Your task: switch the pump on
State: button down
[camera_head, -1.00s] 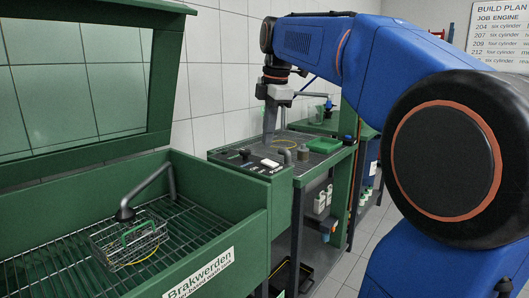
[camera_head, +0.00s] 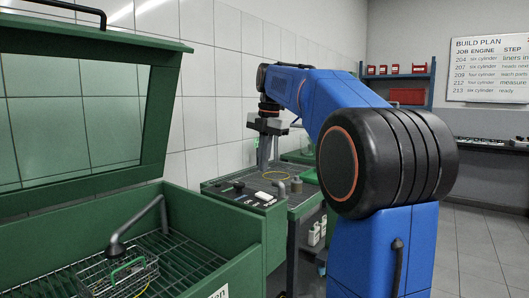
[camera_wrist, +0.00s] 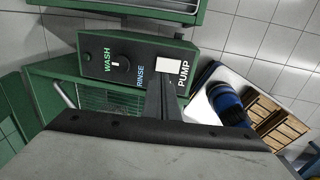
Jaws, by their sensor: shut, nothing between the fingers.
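The pump switch (camera_wrist: 169,66) is a white rocker beside the word PUMP on a green control box (camera_wrist: 92,46) in the wrist view. In the head view the white switch (camera_head: 264,196) lies on the box top near its right end. A black WASH knob (camera_wrist: 122,64) sits on the same box. My gripper (camera_wrist: 171,86) is shut and empty, its fingers reaching toward the switch. In the head view my gripper (camera_head: 263,170) points down just above and behind the switch. I cannot tell whether its tip touches the switch.
A green wash tub (camera_head: 225,250) with a wire basket (camera_head: 95,280) and spout stands at the left, its lid raised. A grey worktop lies behind the control box. Open floor lies at the right.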

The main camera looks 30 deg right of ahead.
aim_at(260, 193)
jog(key=f, duration=0.5)
jog(key=w+f, duration=0.1)
jog(key=f, duration=0.1)
jog(key=shift+a+f, duration=0.2)
jog(key=shift+f, duration=0.1)
jog(key=shift+f, duration=0.1)
